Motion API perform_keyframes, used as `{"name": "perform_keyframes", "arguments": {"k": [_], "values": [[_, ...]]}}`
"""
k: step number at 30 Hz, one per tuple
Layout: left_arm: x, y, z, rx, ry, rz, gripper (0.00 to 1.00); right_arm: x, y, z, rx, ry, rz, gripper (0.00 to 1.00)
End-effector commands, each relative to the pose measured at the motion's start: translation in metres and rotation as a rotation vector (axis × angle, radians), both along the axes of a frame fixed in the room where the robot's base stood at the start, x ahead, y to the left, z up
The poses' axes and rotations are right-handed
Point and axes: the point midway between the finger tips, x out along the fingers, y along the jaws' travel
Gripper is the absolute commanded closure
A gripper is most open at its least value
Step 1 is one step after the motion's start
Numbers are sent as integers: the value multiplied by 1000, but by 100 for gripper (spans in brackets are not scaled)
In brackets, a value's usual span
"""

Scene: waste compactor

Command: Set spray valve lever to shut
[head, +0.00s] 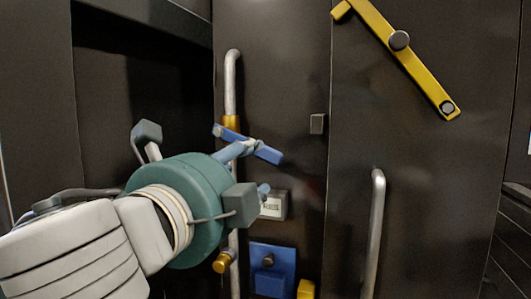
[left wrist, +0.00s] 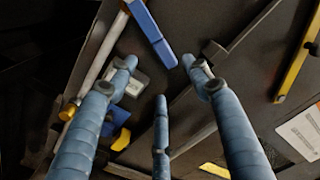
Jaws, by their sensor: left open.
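The blue lever (head: 268,153) sits on a grey vertical pipe (head: 231,75) below a brass collar (head: 231,122). It slants across the pipe, its right end lower. In the left wrist view the lever (left wrist: 152,30) shows at the top, beyond the fingertips. My left gripper (head: 257,168) is open in front of the panel, its light blue fingers apart. One finger overlaps the lever's middle in the head view; contact cannot be told. In the left wrist view, the space between the open left gripper's fingers (left wrist: 160,75) shows no held object. My right gripper is not in view.
A blue box (head: 285,258) with a dark knob and a small grey label plate (head: 275,207) are on the panel below the lever. A yellow bar (head: 420,72) slants across the door at upper right. A silver handle (head: 377,230) stands out at lower right.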

Motion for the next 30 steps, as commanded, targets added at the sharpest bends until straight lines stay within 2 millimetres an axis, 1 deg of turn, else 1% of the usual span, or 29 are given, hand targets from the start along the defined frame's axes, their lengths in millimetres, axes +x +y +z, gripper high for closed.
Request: {"name": "perform_keyframes", "arguments": {"k": [1, 3, 6, 8, 11, 13, 18, 21, 23, 26, 30], "values": [[4, -1, 1, 3, 2, 1, 50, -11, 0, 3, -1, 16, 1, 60], [12, -4, 2, 1, 4, 1, 50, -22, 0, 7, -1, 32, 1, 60], [29, -9, 3, 1, 6, 2, 50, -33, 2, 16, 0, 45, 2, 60], [41, -13, 3, 0, 6, 2, 50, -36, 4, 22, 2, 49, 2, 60], [60, -19, 4, 0, 6, 2, 50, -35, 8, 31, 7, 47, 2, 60], [71, -23, 3, -1, 6, 2, 50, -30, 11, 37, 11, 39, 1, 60], [92, -30, 2, -2, 4, 1, 50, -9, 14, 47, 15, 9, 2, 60], [98, -32, 1, -2, 2, -1, 50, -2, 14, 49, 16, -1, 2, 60], [100, -32, 0, -3, 2, 0, 50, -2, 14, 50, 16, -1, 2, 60], [101, -33, 0, -3, 1, 0, 50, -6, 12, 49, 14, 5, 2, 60], [101, -33, 0, -3, 1, 0, 50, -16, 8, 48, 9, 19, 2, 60]]}}
